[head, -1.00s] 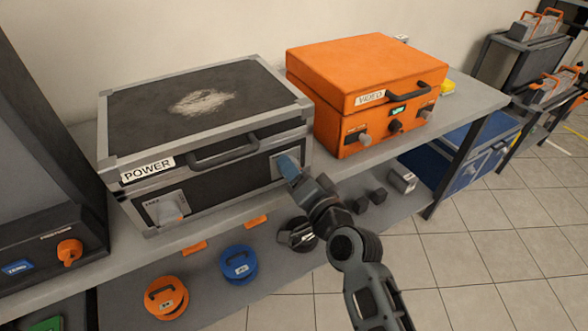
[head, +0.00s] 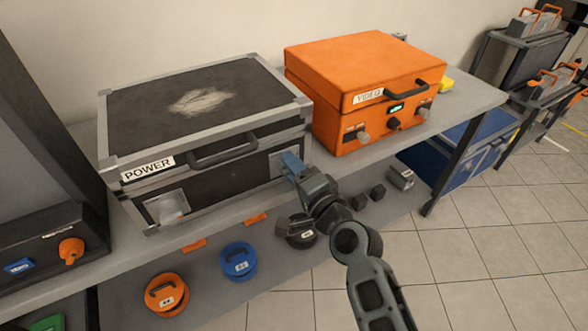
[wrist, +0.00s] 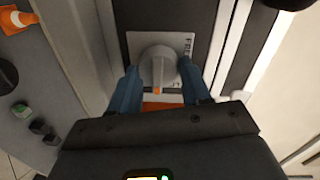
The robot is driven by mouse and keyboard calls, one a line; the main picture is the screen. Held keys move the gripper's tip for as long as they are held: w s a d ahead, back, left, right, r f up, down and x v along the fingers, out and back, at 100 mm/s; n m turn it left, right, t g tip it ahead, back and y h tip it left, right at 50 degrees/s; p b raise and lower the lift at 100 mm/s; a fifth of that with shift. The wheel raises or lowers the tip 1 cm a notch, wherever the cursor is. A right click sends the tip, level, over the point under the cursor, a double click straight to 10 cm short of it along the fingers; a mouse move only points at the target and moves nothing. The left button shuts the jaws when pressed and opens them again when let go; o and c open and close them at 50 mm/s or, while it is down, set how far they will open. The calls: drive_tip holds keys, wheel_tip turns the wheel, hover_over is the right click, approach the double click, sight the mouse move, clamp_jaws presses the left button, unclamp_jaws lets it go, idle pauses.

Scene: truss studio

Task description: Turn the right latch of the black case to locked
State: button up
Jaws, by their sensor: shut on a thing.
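The black case (head: 228,146), labelled POWER, sits closed on the bench at the left in the head view. Its right latch (wrist: 158,65) is a round grey knob with a raised bar and an orange mark, on a pale plate (wrist: 140,42). The orange mark points to the bottom of the wrist view; the lettering beside it is only partly readable. My gripper (wrist: 158,72) has its blue fingers on both sides of the knob, shut on it. In the head view my gripper (head: 290,164) hides the knob. The left latch (head: 168,207) shows at the case's front left.
An orange VIDEO case (head: 362,92) with knobs stands close to the right of the black case. The lower shelf holds an orange reel (head: 166,295), a blue reel (head: 238,262) and small dark blocks.

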drive_tip(key=shift+f, duration=0.1)
drive_tip(key=o, duration=1.1)
drive_tip(key=shift+c, duration=0.2)
drive_tip(key=shift+d, duration=0.1)
drive_tip(key=v, duration=0.7)
drive_tip(key=shift+s+d+b, duration=0.2)
drive_tip(key=shift+s+b, duration=0.1)
drive_tip(key=s+d+f+n+h, duration=0.1)
drive_tip(key=s+d+f+h, duration=0.2)
drive_tip(key=s+d, duration=0.55)
drive_tip(key=s+d+f+n+h, duration=0.1)
drive_tip(key=s+d+f+h, duration=0.35)
drive_tip(key=s, duration=0.75)
drive_tip(key=s+d+r+n+h, duration=0.1)
drive_tip(key=s+d+r+n, duration=0.2)
drive_tip(key=s+r, duration=0.3)
drive_tip(key=s+d+r+n+h, duration=0.1)
drive_tip(key=s+d+r+n, duration=0.3)
drive_tip(key=s, duration=0.9)
wheel_tip(320, 180, up, 3)
drive_tip(key=shift+s+d+f+t, duration=0.2)
drive_tip(key=shift+s+d+t, duration=0.1)
drive_tip(key=shift+s+d, duration=0.15)
